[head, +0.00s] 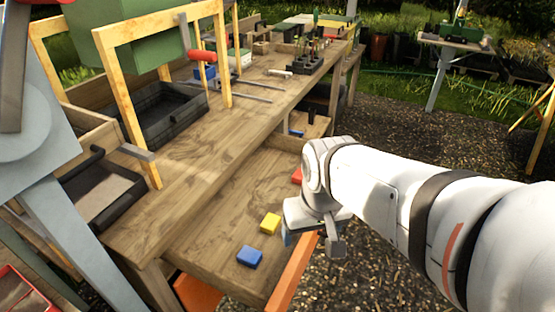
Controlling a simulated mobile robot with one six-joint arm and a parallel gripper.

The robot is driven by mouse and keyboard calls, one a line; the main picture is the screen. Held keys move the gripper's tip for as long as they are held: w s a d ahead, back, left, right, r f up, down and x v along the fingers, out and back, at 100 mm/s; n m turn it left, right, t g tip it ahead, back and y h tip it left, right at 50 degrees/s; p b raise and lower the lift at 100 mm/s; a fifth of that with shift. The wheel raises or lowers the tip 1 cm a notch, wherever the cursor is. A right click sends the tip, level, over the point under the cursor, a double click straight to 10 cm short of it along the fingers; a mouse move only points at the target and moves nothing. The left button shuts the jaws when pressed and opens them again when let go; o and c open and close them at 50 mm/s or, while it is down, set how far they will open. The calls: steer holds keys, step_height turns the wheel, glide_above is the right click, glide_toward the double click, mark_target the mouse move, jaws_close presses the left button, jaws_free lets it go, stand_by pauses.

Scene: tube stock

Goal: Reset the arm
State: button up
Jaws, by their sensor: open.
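My white arm reaches in from the right edge of the head view. My gripper (313,240) hangs at its end, just right of the lower wooden shelf's front edge. It is open, and I see nothing between its fingers. Part of the gripper is hidden by its own body.
On the lower shelf (215,235) lie a yellow block (270,222), a blue block (250,257) and a partly hidden red block (297,176). The wooden bench (190,160) above carries a black tray (165,115) under a yellow frame (137,100). Gravel ground lies right.

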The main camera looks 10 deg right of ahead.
steer(key=shift+r, duration=0.1)
step_height(320, 180, up, 8)
steer(key=p, duration=0.7)
steer(key=shift+s+r+p, duration=0.2)
steer(key=shift+p, duration=0.2)
steer(key=shift+c, duration=0.2)
